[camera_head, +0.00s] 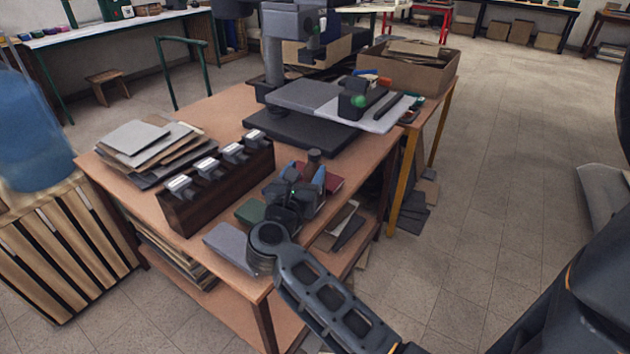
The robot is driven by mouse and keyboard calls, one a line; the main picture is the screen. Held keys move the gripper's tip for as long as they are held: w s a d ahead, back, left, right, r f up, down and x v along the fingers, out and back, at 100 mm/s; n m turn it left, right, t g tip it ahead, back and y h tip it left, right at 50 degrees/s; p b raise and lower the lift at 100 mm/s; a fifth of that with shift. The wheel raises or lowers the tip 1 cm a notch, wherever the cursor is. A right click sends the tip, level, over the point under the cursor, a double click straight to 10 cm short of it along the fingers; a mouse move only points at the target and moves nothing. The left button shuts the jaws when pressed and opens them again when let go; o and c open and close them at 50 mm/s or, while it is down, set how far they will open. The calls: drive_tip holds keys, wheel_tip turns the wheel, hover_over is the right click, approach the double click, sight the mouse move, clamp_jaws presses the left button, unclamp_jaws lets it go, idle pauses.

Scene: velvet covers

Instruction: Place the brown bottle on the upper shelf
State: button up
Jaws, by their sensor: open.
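The wooden table (226,112) has a tabletop as its upper shelf and a lower board (232,306) beneath. My gripper (309,172) is over the table's near right part, pointing away from me, with its bluish fingers apart. A small dark brownish cylinder (314,157) stands upright just beyond the fingers. It may be the top of the brown bottle; its lower part is hidden by the gripper. I cannot tell whether the fingers touch it.
A dark wooden rack with several white-topped items (207,167) stands left of my gripper. Stacked sheets (145,150) lie at the left. A grey-black machine (310,115) stands behind. Green, grey (229,245) and red flat pieces lie around the gripper. Floor at right is clear.

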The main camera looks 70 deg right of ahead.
sight(312, 158)
drive_tip(key=shift+w+d+f+p, duration=0.1)
drive_tip(key=shift+d+p, duration=0.15)
drive_tip(key=shift+d, duration=1.05)
drive_tip(key=shift+w+d+r+p, duration=0.1)
drive_tip(key=shift+w+d+p, duration=0.1)
drive_tip(key=shift+d, duration=1.1)
drive_tip(key=shift+w+d+f+p, duration=0.1)
drive_tip(key=shift+d+p, duration=0.15)
drive_tip(key=shift+d, duration=1.05)
drive_tip(key=shift+c, duration=0.4)
clamp_jaws()
